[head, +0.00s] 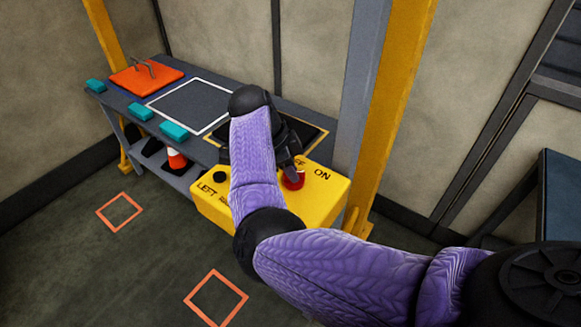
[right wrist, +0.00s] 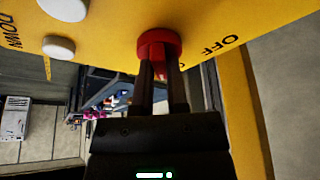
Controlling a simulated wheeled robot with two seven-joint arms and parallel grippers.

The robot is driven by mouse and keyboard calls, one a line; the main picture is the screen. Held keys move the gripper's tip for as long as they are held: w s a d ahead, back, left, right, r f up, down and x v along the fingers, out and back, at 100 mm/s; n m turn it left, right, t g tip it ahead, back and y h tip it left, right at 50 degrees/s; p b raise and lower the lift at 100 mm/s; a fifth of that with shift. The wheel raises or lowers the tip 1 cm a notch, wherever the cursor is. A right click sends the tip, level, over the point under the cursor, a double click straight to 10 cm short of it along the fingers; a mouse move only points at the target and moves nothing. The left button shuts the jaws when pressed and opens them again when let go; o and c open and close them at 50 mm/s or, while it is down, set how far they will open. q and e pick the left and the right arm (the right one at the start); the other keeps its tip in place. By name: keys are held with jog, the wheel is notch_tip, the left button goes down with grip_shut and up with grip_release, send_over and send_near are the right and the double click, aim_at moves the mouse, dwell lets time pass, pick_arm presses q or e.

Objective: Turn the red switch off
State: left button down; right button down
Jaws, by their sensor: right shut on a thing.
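The red switch (head: 292,178) is a round knob on the top right of a yellow control box (head: 325,205), with OFF and ON lettering beside it. It also shows in the right wrist view (right wrist: 159,40), with the OFF label to its right. My right gripper (head: 292,172) reaches the box from above, and its fingers (right wrist: 160,75) are shut on the red switch. The arm hides part of the box and part of the OFF label in the head view. My left gripper is not in view.
A black knob (head: 220,176) and white buttons (right wrist: 58,47) marked DOWN are also on the box. A grey bench (head: 105,98) behind carries an orange plate (head: 135,80) and teal blocks (head: 173,131). A yellow post (head: 390,110) stands close right of the box.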

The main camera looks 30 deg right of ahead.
jog(key=shift+r+p, duration=0.2)
jog(key=shift+p, duration=0.5)
jog(key=n+t+p, duration=0.1)
jog(key=n+p, duration=0.1)
jog(key=p, duration=0.1)
jog(key=n+p, duration=0.2)
jog(key=p, duration=0.1)
jog(key=n+t+p, duration=0.1)
jog(key=n+p, duration=0.2)
jog(key=p, duration=0.1)
jog(key=shift+s+r+t, duration=0.15)
jog(key=shift+s+t, duration=0.1)
jog(key=shift+t, duration=0.05)
jog(key=n+t+p, duration=0.1)
jog(key=n+p, duration=0.1)
jog(key=p, duration=0.1)
jog(key=n+p, duration=0.2)
jog(key=n, duration=0.1)
jog(key=shift+s+d+t+y+p, duration=0.1)
jog(key=shift+s+t+y+p, duration=0.1)
jog(key=shift+t+y+p, duration=0.15)
jog(key=n+t+p, duration=0.1)
jog(key=n+p, duration=0.1)
jog(key=n, duration=0.1)
jog(key=shift+d+n+y, duration=0.1)
jog(key=shift+n+y, duration=0.2)
jog(key=shift+y, duration=0.05)
jog(key=shift+f+n+t+y+p, duration=0.3)
jog(key=shift+n+y+p, duration=0.1)
jog(key=shift+n+p, duration=0.6)
